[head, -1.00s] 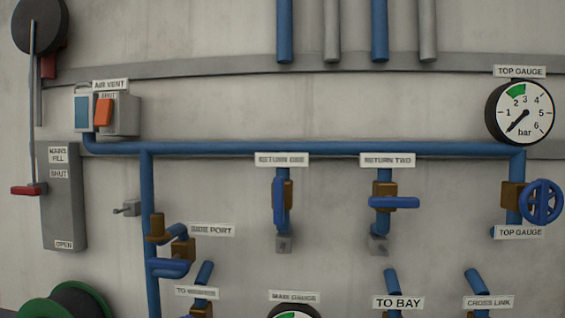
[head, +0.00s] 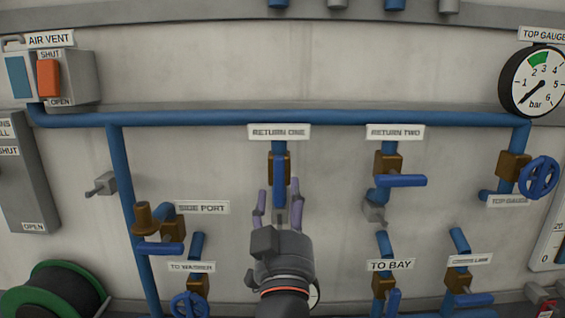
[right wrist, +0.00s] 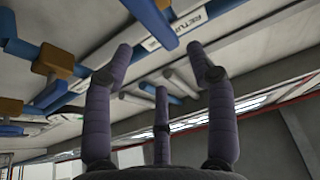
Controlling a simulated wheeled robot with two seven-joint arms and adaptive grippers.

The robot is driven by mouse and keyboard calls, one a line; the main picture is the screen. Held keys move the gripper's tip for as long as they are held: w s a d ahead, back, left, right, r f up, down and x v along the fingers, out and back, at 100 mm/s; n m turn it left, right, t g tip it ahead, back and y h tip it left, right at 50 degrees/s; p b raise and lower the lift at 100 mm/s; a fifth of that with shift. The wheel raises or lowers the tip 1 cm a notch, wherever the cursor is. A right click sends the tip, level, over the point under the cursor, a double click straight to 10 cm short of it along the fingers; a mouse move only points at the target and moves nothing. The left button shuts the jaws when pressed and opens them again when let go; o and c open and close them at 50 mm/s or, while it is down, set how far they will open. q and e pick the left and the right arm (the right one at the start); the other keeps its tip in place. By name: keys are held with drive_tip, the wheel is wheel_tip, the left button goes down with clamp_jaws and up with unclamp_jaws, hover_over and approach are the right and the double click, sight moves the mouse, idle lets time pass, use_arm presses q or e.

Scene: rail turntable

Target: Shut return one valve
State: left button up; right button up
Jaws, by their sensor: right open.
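The return one valve (head: 271,168) is a brass body on a short blue pipe below the RETURN ONE label (head: 279,132). Its blue lever (head: 279,178) points straight down, in line with the pipe. My right gripper (head: 277,198) is open, its purple fingers pointing up on either side of the lever's lower end in the head view. In the right wrist view the open fingers (right wrist: 160,62) show nothing gripped, and a blue bar (right wrist: 150,22), apparently this lever, lies beyond the tips. Whether a finger touches it I cannot tell. My left gripper is not in view.
The return two valve (head: 387,163) stands to the right, its blue lever (head: 405,181) turned sideways. The side port valve (head: 174,229) is at lower left. A top gauge (head: 534,81) and blue handwheel (head: 539,177) are at right. Bare wall surrounds the return one lever.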

sight(282, 174)
drive_tip(key=p+x, duration=0.2)
drive_tip(key=x, duration=0.6)
drive_tip(key=shift+w+a, duration=0.1)
drive_tip(key=shift+w, duration=0.1)
clamp_jaws()
